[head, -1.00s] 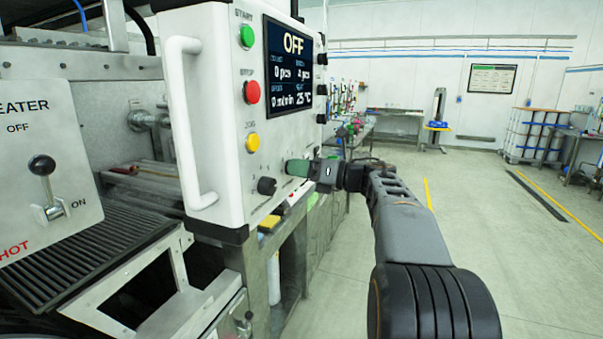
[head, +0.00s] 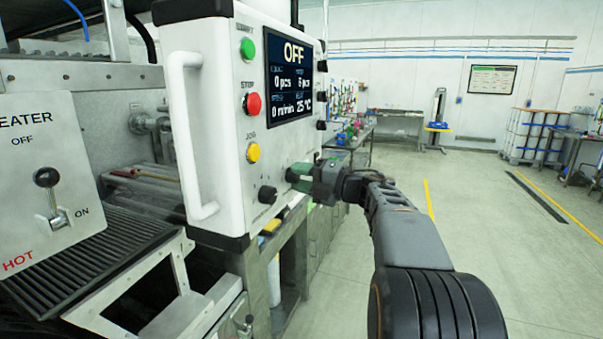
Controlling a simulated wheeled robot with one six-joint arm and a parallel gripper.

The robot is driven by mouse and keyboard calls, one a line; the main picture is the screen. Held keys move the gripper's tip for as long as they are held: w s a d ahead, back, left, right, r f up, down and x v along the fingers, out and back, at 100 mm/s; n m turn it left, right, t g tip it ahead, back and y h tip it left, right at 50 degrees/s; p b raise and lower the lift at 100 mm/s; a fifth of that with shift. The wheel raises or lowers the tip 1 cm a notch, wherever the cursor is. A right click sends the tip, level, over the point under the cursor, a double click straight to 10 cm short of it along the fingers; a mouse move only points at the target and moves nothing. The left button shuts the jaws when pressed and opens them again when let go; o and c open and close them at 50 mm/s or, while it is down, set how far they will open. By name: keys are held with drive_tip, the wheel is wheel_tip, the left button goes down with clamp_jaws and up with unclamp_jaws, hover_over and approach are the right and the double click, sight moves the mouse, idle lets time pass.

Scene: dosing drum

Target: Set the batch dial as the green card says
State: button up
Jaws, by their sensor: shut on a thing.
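The white control box (head: 227,150) stands in the middle left of the head view. Its screen (head: 290,78) reads OFF, with "0 pcs", what looks like "6 pcs", "0 m/min" and 25 °C. My gripper (head: 302,178) comes from the right to the lower right of the box face. Its green fingers are shut on a dark knob, the batch dial (head: 291,175), which they mostly hide. The dial's marks cannot be read. A second black knob (head: 267,194) sits lower left of it, free. I cannot make out a green card in this view.
A white handle (head: 185,135) runs along the box's left side. The heater lever plate (head: 45,180) is at far left. The floor (head: 500,250) to the right is open.

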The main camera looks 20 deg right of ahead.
drive_tip(key=shift+r+m+h+p, duration=0.1)
drive_tip(key=shift+m+h+p, duration=0.3)
drive_tip(key=shift+m+p, duration=3.3)
drive_tip(key=shift+m+b, duration=0.65)
drive_tip(key=shift+m, duration=0.45)
drive_tip(key=o, duration=0.9)
drive_tip(key=b+v, duration=0.1)
drive_tip(key=v, duration=0.3)
drive_tip(key=b+v, duration=0.1)
drive_tip(key=v, duration=0.4)
drive_tip(key=b+v, duration=0.1)
drive_tip(key=v, duration=0.4)
drive_tip(key=shift+a+f+b, duration=0.2)
drive_tip(key=shift+f+b, duration=0.05)
drive_tip(key=shift+b, duration=0.05)
